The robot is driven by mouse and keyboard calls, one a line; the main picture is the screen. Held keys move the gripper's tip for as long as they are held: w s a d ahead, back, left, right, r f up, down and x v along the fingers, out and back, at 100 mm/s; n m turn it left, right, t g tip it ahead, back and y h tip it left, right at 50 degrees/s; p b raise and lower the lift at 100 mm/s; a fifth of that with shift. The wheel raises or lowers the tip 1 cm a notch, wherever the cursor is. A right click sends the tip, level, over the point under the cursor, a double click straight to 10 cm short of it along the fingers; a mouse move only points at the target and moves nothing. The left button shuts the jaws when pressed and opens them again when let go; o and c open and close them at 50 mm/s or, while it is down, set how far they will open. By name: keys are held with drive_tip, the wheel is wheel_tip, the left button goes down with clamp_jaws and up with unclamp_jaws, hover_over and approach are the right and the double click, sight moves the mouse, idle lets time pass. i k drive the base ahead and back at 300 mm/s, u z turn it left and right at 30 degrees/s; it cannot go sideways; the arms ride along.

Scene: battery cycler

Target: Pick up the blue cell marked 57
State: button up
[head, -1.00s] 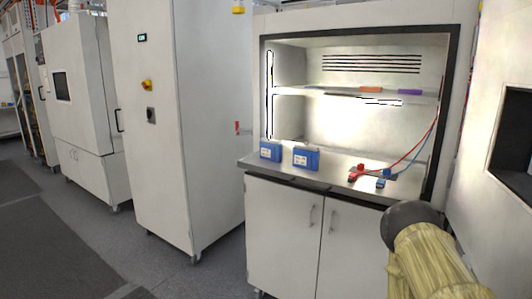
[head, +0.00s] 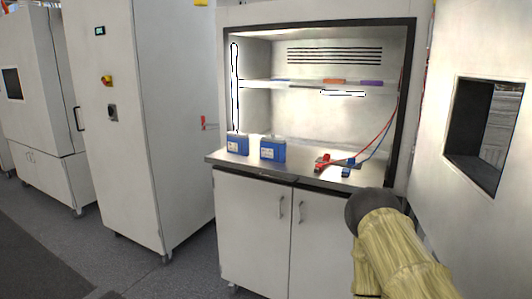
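Two blue cells with white labels stand upright on the metal worktop of the lit cabinet, the left cell (head: 237,145) and the right cell (head: 272,149). The label marks are too small to read, so I cannot tell which one is 57. My arm shows at the lower right, with a dark rounded joint and a yellowish sleeve. My gripper is not in view.
Red and blue clips (head: 335,165) with cables lie on the worktop (head: 306,179) right of the cells. A shelf (head: 300,84) crosses above. Cabinet doors (head: 252,229) are below. A tall cabinet (head: 150,130) stands left; a white unit with an opening (head: 478,138) stands right.

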sight(237, 145)
drive_tip(key=u, duration=0.05)
drive_tip(key=k, duration=0.6)
drive_tip(key=u, duration=0.7)
drive_tip(key=i, duration=2.1)
drive_tip(key=z, duration=0.6)
